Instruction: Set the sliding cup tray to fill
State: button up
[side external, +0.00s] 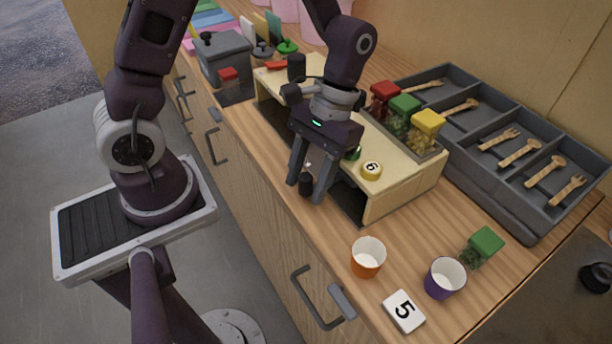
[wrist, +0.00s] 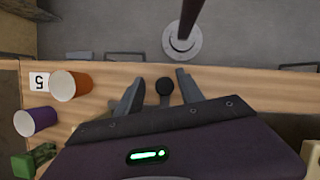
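A cream dispenser stand (side external: 405,190) rises along the wooden counter. A dark strip, seemingly the sliding cup tray (side external: 348,203), shows in its low opening; my gripper hides much of it. A black knob (side external: 306,186) stands at the tray's front side. It also shows in the wrist view (wrist: 164,87). My gripper (side external: 309,190) points down with its fingers on either side of the knob. In the wrist view my gripper (wrist: 157,82) is open, with gaps visible beside the knob. I cannot see any fill marking.
An orange cup (side external: 367,259), a purple cup (side external: 444,279), a number 5 card (side external: 404,311) and a green-lidded jar (side external: 482,248) stand at the near right. A grey utensil tray (side external: 527,211) lies behind. Red, green and yellow-lidded containers (side external: 402,115) top the stand.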

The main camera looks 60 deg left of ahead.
jog(key=v, duration=0.6)
jog(key=shift+w, duration=0.15)
jog(key=s+a+r+m+t+y, duration=0.1)
jog(key=s+a+r+m+t, duration=0.2)
jog(key=s+r+t, duration=0.6)
notch_tip(320, 180, up, 3)
jog(key=shift+s+a+r+t, duration=0.2)
jog(key=shift+s+a+t, duration=0.2)
jog(key=shift+s+a, duration=0.3)
